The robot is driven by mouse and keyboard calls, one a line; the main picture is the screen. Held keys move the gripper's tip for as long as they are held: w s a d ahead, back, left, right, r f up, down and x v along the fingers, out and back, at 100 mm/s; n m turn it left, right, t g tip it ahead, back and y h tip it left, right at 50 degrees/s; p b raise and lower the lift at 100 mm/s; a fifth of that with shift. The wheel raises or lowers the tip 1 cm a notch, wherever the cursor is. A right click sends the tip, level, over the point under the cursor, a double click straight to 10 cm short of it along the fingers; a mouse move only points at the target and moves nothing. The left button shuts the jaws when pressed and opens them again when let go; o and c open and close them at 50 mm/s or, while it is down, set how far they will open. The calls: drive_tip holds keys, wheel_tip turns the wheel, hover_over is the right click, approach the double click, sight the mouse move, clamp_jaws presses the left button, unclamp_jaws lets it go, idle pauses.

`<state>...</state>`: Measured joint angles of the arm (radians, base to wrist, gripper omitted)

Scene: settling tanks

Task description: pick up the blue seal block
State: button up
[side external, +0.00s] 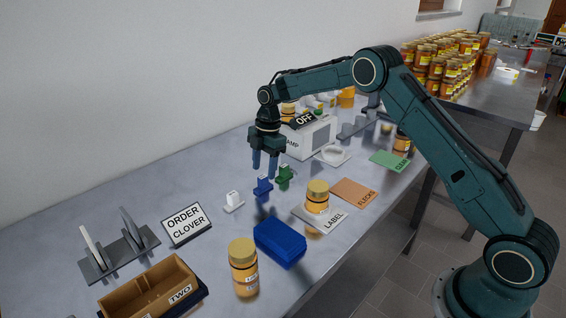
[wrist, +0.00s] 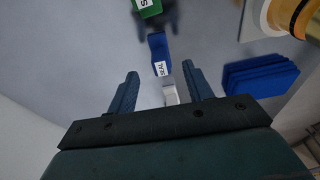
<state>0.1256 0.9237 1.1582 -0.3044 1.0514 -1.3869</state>
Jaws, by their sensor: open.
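The blue seal block (side external: 263,185) stands on the grey table in the side external view, beside a green block (side external: 284,175) on its right. In the wrist view the blue seal block (wrist: 159,55) lies ahead of the fingertips, with a white label reading SEAL. The green block (wrist: 147,8) is at the top edge there. My gripper (side external: 264,172) points down just above the blue block, with its fingers apart. Whether a fingertip touches the block cannot be told.
A white block (side external: 233,200) stands left of the blue one. A blue pad (side external: 279,242), a jar on the LABEL plate (side external: 318,217) and an ORDER CLOVER sign (side external: 186,224) are nearby. A white box marked OFF (side external: 312,140) stands behind.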

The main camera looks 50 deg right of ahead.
sight(263, 177)
drive_tip(key=shift+a+f, duration=0.25)
drive_tip(key=shift+f, duration=1)
drive_tip(key=shift+a+f, duration=0.2)
drive_tip(key=shift+f, duration=1)
drive_tip(key=c, duration=1.1)
drive_tip(key=shift+r, duration=0.1)
drive_tip(key=shift+r, duration=4.95)
drive_tip(key=shift+s, duration=0.1)
